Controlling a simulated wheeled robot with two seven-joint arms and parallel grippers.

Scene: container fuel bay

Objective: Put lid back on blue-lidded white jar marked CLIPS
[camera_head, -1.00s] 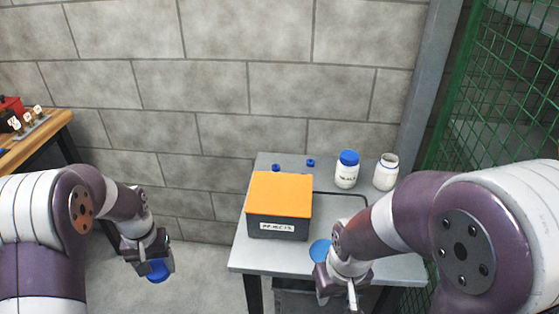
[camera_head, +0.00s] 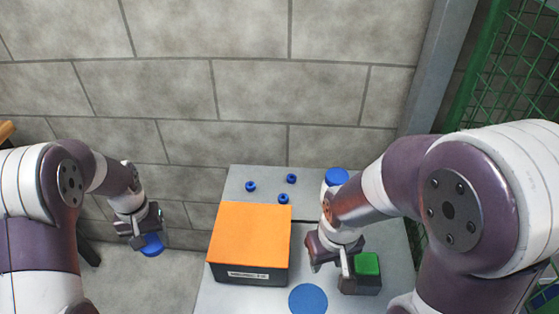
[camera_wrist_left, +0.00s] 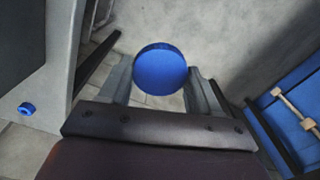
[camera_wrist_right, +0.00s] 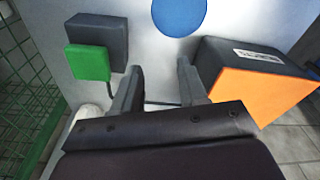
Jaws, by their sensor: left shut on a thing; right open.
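My left gripper (camera_head: 147,228) is shut on a round blue lid (camera_head: 152,245), held out left of the table over the floor. The lid (camera_wrist_left: 160,70) sits between the fingers in the left wrist view. My right gripper (camera_head: 328,262) is open and empty over the table; its fingers (camera_wrist_right: 157,82) stand apart in the right wrist view. A white jar with a blue lid (camera_head: 336,177) stands at the back of the table, mostly behind my right arm. The open white jar is hidden in the head view. A white rounded thing (camera_wrist_right: 88,114) is partly hidden behind the right gripper; I cannot tell which jar it is.
An orange-topped dark box (camera_head: 250,240) stands on the grey table (camera_head: 235,184), with several small blue rings (camera_head: 251,186) behind it. A flat blue disc (camera_head: 308,299) lies in front. A dark block with a green top (camera_head: 367,264) is beside my right gripper. Green mesh (camera_head: 490,80) borders the right.

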